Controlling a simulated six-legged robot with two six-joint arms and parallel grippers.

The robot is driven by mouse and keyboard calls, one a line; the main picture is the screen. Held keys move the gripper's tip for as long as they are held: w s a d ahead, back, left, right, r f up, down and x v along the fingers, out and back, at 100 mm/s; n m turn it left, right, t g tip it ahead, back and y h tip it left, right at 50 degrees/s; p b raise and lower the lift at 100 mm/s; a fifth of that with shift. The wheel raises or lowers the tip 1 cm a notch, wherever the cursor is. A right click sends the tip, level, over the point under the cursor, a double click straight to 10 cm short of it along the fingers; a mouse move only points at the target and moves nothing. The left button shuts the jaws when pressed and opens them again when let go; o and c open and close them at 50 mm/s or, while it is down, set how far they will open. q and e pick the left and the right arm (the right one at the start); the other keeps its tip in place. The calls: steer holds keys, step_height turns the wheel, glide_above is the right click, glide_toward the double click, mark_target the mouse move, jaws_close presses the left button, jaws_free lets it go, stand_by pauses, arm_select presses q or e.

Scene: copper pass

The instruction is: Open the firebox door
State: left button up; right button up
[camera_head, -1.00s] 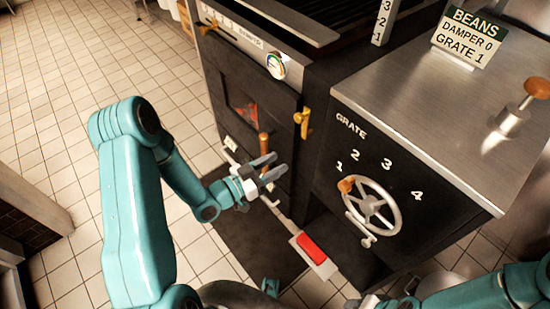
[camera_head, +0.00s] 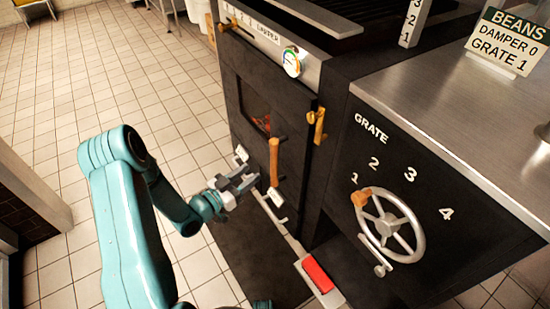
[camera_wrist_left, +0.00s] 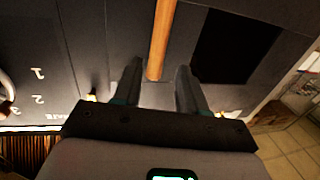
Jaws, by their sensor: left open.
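The firebox door (camera_head: 262,95) is a dark panel on the front of the black oven, with a small window showing an orange glow. It looks shut. Its upright wooden handle (camera_head: 274,165) stands out from the door. A brass latch (camera_head: 318,126) sits at the door's right edge. My left gripper (camera_head: 256,174) is open and empty, just left of the handle's lower part. In the left wrist view the wooden handle (camera_wrist_left: 161,40) comes down between the open fingers (camera_wrist_left: 157,76); I cannot tell whether it touches them. My right gripper is out of view.
A grate wheel (camera_head: 390,228) with an orange knob is on the panel to the right. A red pedal (camera_head: 317,274) lies low in front of the oven. A steel counter (camera_head: 450,90) carries a sign (camera_head: 508,42).

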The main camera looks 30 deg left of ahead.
mark_target(273, 158)
arm_select(q)
steer(key=w, duration=0.3)
steer(key=w+d, duration=0.1)
steer(key=w, duration=0.3)
steer(key=w+d+b, duration=0.1)
steer(key=w, duration=0.3)
steer(key=shift+d, duration=0.2)
steer(key=shift+s, duration=0.1)
jaws_close()
